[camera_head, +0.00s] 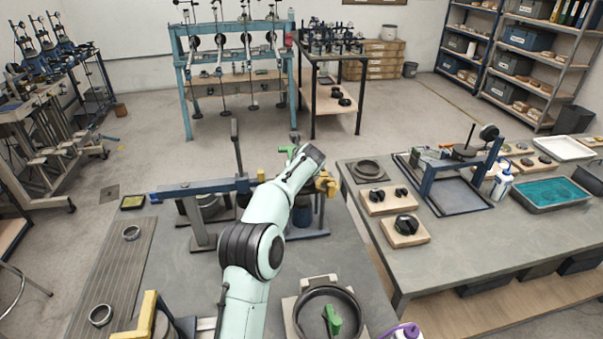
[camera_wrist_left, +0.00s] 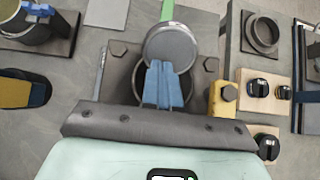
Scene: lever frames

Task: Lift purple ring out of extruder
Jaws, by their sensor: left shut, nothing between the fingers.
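My left arm reaches forward over the near table in the head view, and its wrist hides its fingers there. In the left wrist view my left gripper (camera_wrist_left: 164,66) shows as two blue fingers, shut together and empty. They lie in front of a round grey disc (camera_wrist_left: 171,45) and a dark round opening on a bolted plate (camera_wrist_left: 118,75), which looks like part of the extruder. In the head view a blue-based stand (camera_head: 305,234) shows partly behind my arm. My right gripper is not in view.
A yellow block (camera_wrist_left: 222,98) stands close right of the fingers. A blue lever beam (camera_head: 205,187) extends left of my arm. A black round pan (camera_head: 350,308) and a purple-capped bottle (camera_head: 408,331) stand near the front. The right table (camera_head: 455,252) holds blocks and trays.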

